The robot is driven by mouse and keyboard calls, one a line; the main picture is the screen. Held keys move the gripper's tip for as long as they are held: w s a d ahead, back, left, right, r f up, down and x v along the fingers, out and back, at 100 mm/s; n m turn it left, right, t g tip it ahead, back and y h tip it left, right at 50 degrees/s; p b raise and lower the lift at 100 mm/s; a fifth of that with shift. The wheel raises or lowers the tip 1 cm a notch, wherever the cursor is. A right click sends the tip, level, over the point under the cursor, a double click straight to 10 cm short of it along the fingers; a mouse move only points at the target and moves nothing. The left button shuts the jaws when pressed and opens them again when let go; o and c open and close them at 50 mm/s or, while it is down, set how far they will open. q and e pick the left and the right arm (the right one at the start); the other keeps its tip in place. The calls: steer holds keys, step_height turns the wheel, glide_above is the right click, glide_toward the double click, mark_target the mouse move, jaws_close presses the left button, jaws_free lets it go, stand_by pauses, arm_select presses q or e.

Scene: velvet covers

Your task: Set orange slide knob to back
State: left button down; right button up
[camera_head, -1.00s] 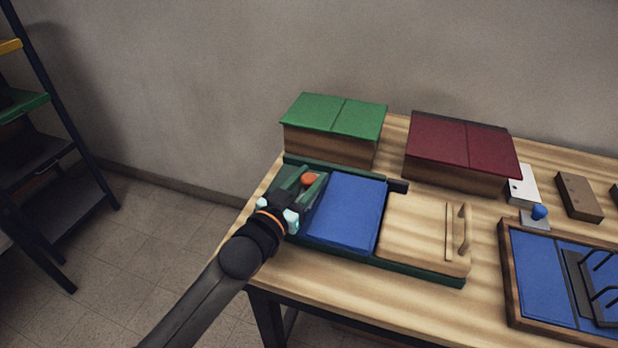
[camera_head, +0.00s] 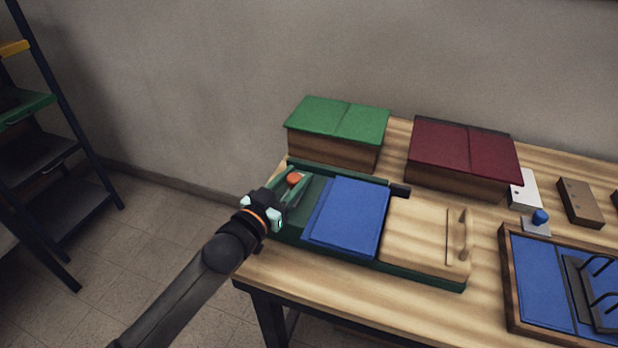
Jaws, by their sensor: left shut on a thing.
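The orange slide knob (camera_head: 294,179) is at the left end of a dark green tray-like base (camera_head: 423,278) on the table. My left gripper (camera_head: 288,190) reaches over the front left corner of this base. Its fingers are shut on the orange knob, and only the knob's top shows between them. The knob's lower part and its track are hidden by the fingers. My right gripper is not in view.
A blue panel (camera_head: 350,215) and a wooden sliding lid (camera_head: 418,235) with a handle lie right of the knob. Green-covered (camera_head: 335,120) and dark red-covered (camera_head: 464,150) boxes stand behind. A blue knob (camera_head: 540,216) and a framed blue tray (camera_head: 541,285) are at right.

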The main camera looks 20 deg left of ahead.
arm_select(q)
steer(key=shift+a, duration=0.4)
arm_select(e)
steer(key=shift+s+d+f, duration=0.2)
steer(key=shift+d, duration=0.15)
arm_select(q)
steer(key=c, duration=0.8)
jaws_free()
steer(key=o, duration=0.4)
steer(key=shift+c, duration=0.2)
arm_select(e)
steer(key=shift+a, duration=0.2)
arm_select(q)
steer(key=v, duration=1.2)
steer(key=shift+s, duration=0.25)
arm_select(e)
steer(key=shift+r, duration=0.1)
arm_select(q)
steer(key=shift+a, duration=0.1)
